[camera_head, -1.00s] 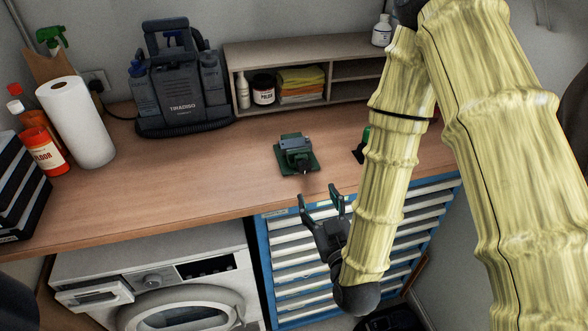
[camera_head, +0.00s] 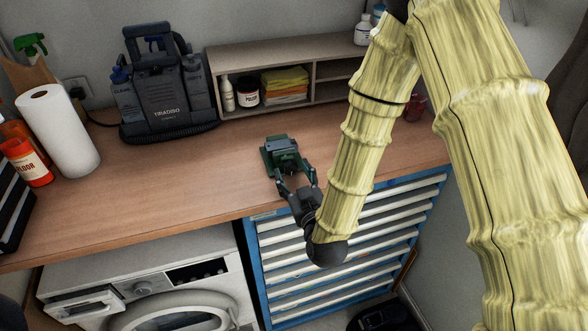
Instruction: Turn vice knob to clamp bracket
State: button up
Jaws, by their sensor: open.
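The green vice (camera_head: 280,152) stands on the wooden worktop near its front edge, above the blue drawer chest. A grey piece sits at its top; whether it is the bracket I cannot tell. My gripper (camera_head: 296,177) is at the near side of the vice. Its fingers are open and point toward the vice's front, one on each side. The vice knob is hidden or too small to make out between the fingers, and I cannot tell whether the fingers touch it.
The worktop (camera_head: 190,182) is clear left of the vice. A wooden shelf (camera_head: 310,100) with yellow and orange cloths and a dark carpet cleaner (camera_head: 160,95) stand at the back. A paper towel roll (camera_head: 60,130) is at left. A washing machine (camera_head: 150,285) and drawer chest (camera_head: 340,235) are below.

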jog(key=shift+w+a, duration=0.15)
jog(key=shift+w, duration=0.35)
jog(key=c, duration=1)
jog(key=shift+c, duration=0.2)
jog(key=shift+f+m+b, duration=0.1)
jog(key=shift+m+b, duration=0.3)
